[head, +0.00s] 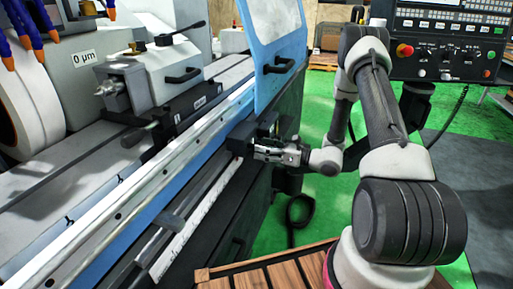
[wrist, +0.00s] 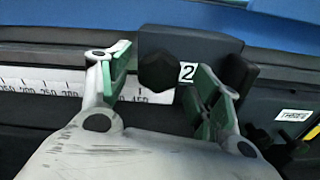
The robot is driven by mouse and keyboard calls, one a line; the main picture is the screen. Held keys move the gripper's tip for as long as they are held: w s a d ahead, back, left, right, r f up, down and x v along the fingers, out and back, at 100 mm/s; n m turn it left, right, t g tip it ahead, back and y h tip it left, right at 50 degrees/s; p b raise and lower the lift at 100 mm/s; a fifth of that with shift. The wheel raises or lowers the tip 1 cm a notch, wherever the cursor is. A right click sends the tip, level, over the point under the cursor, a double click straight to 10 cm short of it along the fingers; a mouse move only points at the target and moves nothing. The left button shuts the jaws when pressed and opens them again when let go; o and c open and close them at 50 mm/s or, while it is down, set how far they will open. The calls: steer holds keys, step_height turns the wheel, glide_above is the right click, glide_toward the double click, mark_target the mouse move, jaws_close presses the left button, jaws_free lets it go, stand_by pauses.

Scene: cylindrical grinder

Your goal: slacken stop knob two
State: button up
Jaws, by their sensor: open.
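Stop knob two is a dark faceted knob (wrist: 158,73) on a black stop block (wrist: 205,50) with a white "2" label beside it, in the wrist view. The block also shows in the head view (head: 240,141), at the far end of the rail. My gripper (wrist: 165,85) is open, with one green-padded finger to the left of the knob and the other to its right, below the label. Both fingers look apart from the knob; the exact depth is hard to tell. In the head view my gripper (head: 258,150) points left at the block, and the knob is hidden.
A white ruler scale (wrist: 40,80) runs along the rail behind the fingers. A box labelled "THREE" (wrist: 292,116) and a dark knob-like part (wrist: 237,75) lie close to the right finger. A blue-framed door (head: 275,45) stands above the gripper. Green floor (head: 318,110) is open to the right.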

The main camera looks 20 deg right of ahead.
steer(key=shift+x, duration=1.55)
steer(key=c, duration=1)
steer(key=shift+c, duration=0.2)
